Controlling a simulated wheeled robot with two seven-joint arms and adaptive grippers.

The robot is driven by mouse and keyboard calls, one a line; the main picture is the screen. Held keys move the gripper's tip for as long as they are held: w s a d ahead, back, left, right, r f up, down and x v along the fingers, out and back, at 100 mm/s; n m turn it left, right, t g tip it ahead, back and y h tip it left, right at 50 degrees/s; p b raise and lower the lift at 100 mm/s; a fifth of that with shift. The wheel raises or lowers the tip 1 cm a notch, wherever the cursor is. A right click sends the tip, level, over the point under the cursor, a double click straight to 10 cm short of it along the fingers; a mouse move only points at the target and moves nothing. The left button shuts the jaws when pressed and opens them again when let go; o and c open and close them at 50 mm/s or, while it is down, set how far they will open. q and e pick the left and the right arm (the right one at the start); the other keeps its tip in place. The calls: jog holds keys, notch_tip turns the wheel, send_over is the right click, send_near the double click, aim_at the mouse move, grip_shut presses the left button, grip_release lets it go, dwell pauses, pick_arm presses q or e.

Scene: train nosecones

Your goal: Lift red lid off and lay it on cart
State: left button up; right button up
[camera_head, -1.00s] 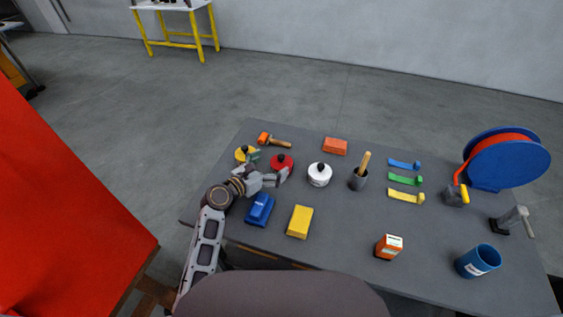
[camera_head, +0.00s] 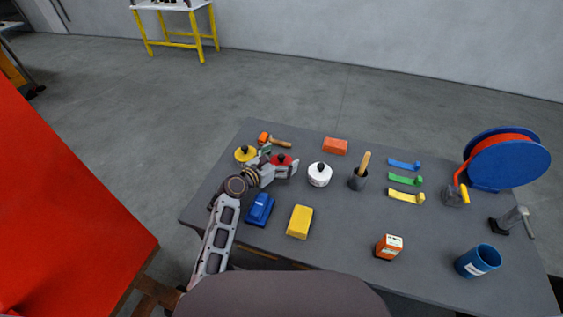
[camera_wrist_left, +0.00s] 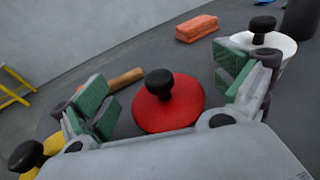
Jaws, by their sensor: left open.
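The red lid (camera_head: 282,158) is round with a black knob and sits on the grey cart (camera_head: 345,250), among the other lidded things. In the left wrist view the red lid (camera_wrist_left: 168,108) lies between the spread fingers, with its knob upright. My left gripper (camera_head: 282,167) is open, with one finger on each side of the lid. Its green-padded fingertips (camera_wrist_left: 165,95) do not touch the knob. What lies under the red lid is hidden. My right gripper is not in view.
A yellow lid (camera_head: 244,154) is left of the gripper and a white lidded container (camera_head: 319,175) right of it. A hammer (camera_head: 275,140) lies behind. Blue (camera_head: 260,209) and yellow (camera_head: 299,222) blocks lie in front. The cart's front middle is clear.

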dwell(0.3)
pick_arm(q)
jog(key=c, duration=0.8)
jog(key=shift+c, duration=1.6)
jog(key=shift+r, duration=0.15)
